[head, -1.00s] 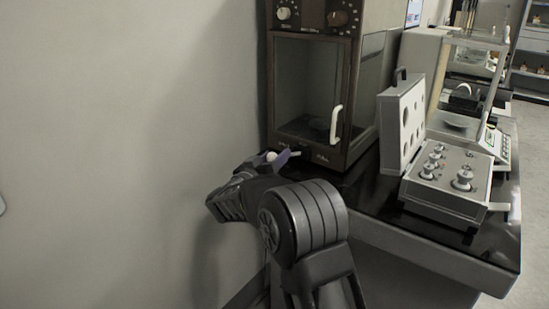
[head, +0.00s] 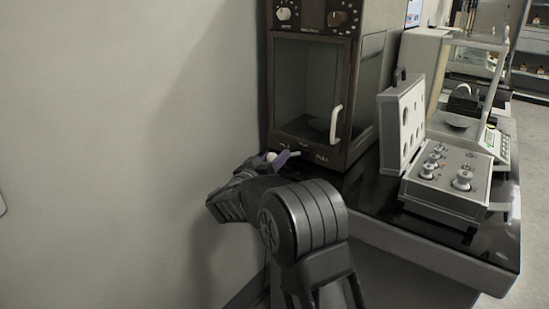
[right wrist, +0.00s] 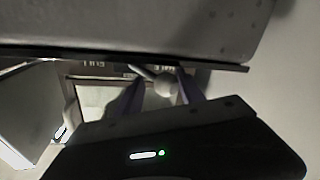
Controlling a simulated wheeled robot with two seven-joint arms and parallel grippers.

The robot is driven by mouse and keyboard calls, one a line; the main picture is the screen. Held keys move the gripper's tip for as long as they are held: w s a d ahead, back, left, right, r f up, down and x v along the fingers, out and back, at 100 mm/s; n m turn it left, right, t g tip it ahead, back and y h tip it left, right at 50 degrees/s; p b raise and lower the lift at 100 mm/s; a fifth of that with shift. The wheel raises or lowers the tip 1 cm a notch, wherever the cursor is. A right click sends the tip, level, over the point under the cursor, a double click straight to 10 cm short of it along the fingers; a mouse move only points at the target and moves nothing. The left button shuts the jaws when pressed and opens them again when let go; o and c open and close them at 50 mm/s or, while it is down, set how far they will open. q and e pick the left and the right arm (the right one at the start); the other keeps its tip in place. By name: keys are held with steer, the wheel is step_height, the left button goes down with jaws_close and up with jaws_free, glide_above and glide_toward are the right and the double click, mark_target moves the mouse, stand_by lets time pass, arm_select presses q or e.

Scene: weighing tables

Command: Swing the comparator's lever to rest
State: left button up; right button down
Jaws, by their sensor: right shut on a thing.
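The comparator (head: 313,90) is a tall dark-framed cabinet with a glass front and a white door handle (head: 336,124). Its lever (head: 294,154) is a short pale rod with a white ball end, low on the front at the left. My right gripper (head: 274,159) is at this lever, with its purple fingers shut on the ball. In the right wrist view the ball (right wrist: 166,85) sits between the two fingers, and the rod (right wrist: 142,72) runs up and left from it. My right arm hides part of the front below the lever. My left gripper is not in view.
An open case of metal weights (head: 447,185) stands on the dark table (head: 385,221) to the right. A glass-shielded balance (head: 470,110) is behind it. A bare wall (head: 120,150) rises close on the left of my right arm.

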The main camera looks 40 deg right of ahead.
mark_target(287, 176)
steer(key=shift+r, duration=0.15)
steer(key=shift+s+a+n+t+y, duration=0.1)
steer(key=shift+s+n+t+y, duration=0.45)
steer(key=shift+t, duration=0.35)
steer(key=shift+s+n+t+y, duration=0.45)
steer(key=shift+n+t+y, duration=0.15)
steer(key=shift+t, duration=0.3)
steer(key=shift+s+n+t+y+b, duration=0.35)
steer(key=shift+s+n+t+y, duration=0.5)
steer(key=shift+n+t+y, duration=0.25)
steer(key=shift+s+n+t+y, duration=0.35)
steer(key=shift+n+t+y, duration=0.15)
steer(key=shift+n+y, duration=0.05)
steer(key=shift+s, duration=0.2)
steer(key=shift+s+d+r, duration=0.1)
steer(key=shift+s+d, duration=0.1)
steer(key=shift+d, duration=0.15)
steer(key=c, duration=0.7)
jaws_free()
steer(key=shift+f, duration=0.2)
